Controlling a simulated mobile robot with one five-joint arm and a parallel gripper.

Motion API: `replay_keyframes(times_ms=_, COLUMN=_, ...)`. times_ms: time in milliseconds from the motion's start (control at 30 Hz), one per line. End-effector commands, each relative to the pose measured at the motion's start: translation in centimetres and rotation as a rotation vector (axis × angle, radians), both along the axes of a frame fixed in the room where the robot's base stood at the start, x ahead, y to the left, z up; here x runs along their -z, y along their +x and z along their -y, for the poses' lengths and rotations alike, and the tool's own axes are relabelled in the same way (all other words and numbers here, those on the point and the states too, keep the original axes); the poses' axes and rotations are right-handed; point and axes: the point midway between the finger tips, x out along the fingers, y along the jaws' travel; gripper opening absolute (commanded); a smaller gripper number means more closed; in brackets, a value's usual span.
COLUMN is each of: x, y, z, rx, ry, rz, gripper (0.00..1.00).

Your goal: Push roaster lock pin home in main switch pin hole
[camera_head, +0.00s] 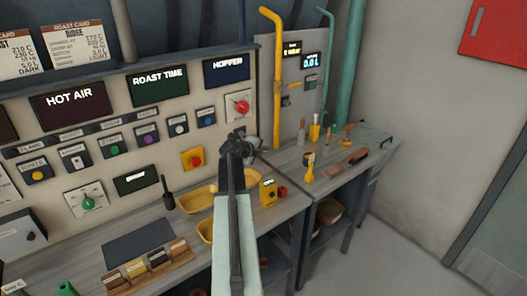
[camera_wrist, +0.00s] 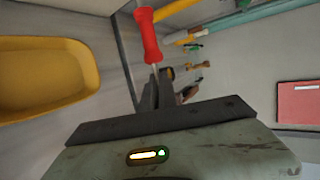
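My gripper (camera_head: 256,148) is in front of the control panel, just below a white plate with a red rotary switch (camera_head: 238,105), seemingly the main switch. In the wrist view my dark fingers (camera_wrist: 157,95) stand close together. A red-handled rod with a thin pale shaft (camera_wrist: 149,38), seemingly the lock pin, reaches from the top edge down to the fingertips. I cannot tell whether the fingers grip it or only line up with it. The head view does not show this rod clearly, and the pin hole is not discernible.
Yellow trays (camera_head: 196,198) lie on the bench below my arm, one also at left in the wrist view (camera_wrist: 45,75). A yellow box (camera_head: 268,193) stands nearby. A yellow pipe (camera_head: 277,80) and a tool bench (camera_head: 352,160) are to the right.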

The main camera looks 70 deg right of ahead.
Motion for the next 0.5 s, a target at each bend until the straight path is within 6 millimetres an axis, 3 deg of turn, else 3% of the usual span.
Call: replay_keyframes(times_ms=500, x=-0.01, y=1.11, z=0.75, rx=0.0, ry=0.0, rz=0.0, gripper=0.0)
